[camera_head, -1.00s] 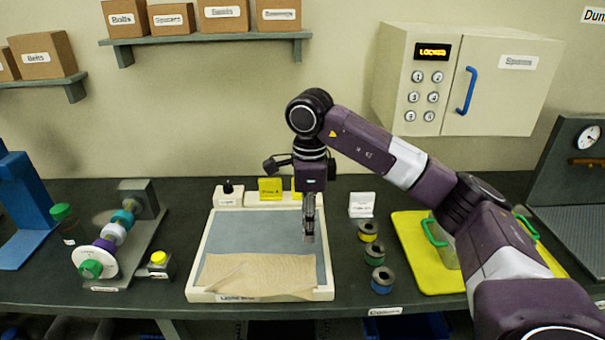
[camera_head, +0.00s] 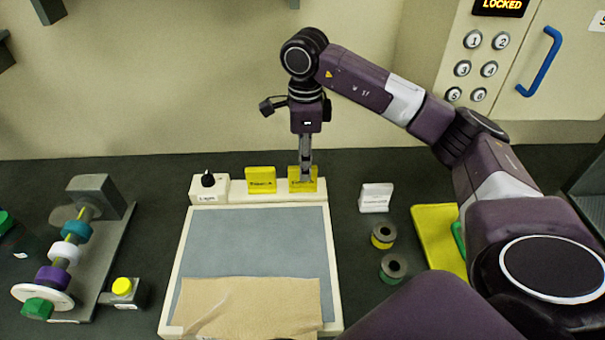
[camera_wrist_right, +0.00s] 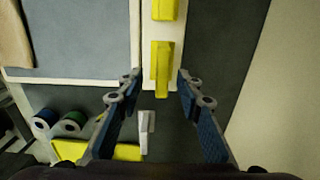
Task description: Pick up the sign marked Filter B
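Two yellow signs stand on the cream ledge at the back of the tray. The left sign (camera_head: 261,180) has a label that looks like Filter A. The right sign (camera_head: 295,186) is partly covered by my right gripper (camera_head: 306,176), and its lettering is not clearly readable. In the right wrist view this sign (camera_wrist_right: 162,72) stands between the two spread fingertips of the right gripper (camera_wrist_right: 158,82), with gaps on both sides. The other yellow sign (camera_wrist_right: 164,9) is at the top edge there. My left gripper is not in view.
A white sign (camera_head: 376,198) stands right of the tray (camera_head: 334,262). A black knob (camera_head: 208,180) is at the ledge's left end. Collars (camera_head: 383,235) and a yellow mat (camera_head: 433,230) lie to the right. The wall rises close behind.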

